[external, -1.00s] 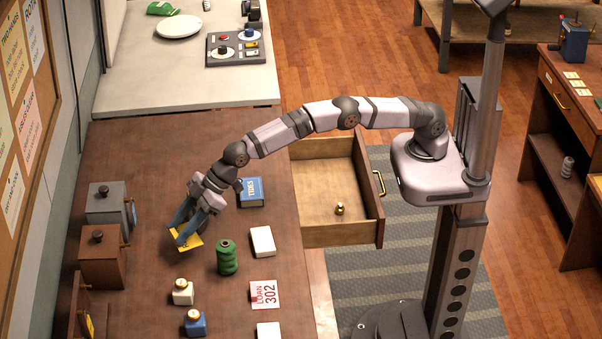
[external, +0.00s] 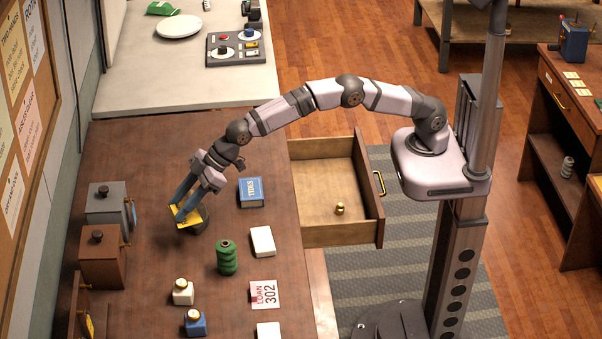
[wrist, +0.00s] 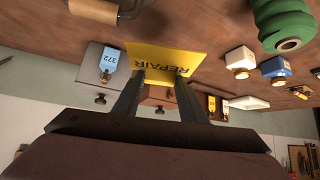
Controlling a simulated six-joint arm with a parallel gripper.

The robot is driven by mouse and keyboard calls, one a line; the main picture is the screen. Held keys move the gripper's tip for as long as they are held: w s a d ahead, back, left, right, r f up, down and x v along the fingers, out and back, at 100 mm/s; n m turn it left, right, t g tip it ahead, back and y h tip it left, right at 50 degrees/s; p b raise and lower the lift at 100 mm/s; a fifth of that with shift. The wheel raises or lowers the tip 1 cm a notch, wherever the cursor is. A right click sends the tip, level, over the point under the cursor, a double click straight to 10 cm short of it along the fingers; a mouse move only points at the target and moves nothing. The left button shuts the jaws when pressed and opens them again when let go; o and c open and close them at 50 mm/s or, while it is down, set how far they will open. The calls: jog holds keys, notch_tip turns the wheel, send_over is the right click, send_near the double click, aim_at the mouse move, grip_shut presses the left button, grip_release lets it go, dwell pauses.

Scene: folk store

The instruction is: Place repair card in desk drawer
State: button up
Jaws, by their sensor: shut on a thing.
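The yellow repair card (external: 186,222) is held between the fingertips of my gripper (external: 187,208), above the left part of the brown desk. In the wrist view the card (wrist: 168,62) shows the word REPAIR, and my gripper (wrist: 158,82) is shut on its edge. The desk drawer (external: 318,165) is pulled open to the right of the desk, with a small brass object (external: 340,209) inside. A dark round thing sits just behind the card, partly hidden.
A blue book (external: 251,192), a green spool (external: 227,257), a white block (external: 263,241) and the LOAN 302 card (external: 264,294) lie between card and desk edge. Grey (external: 106,204) and brown (external: 101,256) boxes stand at the left. Small bottles stand in front.

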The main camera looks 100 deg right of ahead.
jog(key=s+d+r+m+h+p, duration=0.25)
jog(key=s+d+p, duration=0.45)
jog(key=s+d, duration=0.45)
jog(key=s+d+r+m+h+p, duration=0.1)
jog(key=s+d+r+p, duration=0.3)
jog(key=s+d+p, duration=0.55)
jog(key=s+d+f+b, duration=1.5)
jog(key=s+d+f, duration=0.5)
jog(key=s+f, duration=0.3)
send_near(310, 189)
jog(key=shift+y, duration=0.25)
jog(key=shift+w+d+f, duration=0.25)
jog(key=shift+d+f, duration=0.5)
jog(key=shift+f, duration=0.1)
jog(key=shift+w+d+f, duration=0.25)
jog(key=shift+d+f, duration=0.55)
jog(key=shift+f, duration=0.05)
jog(key=shift+f, duration=0.2)
jog(key=o, duration=1.1)
jog(key=shift+r, duration=0.1)
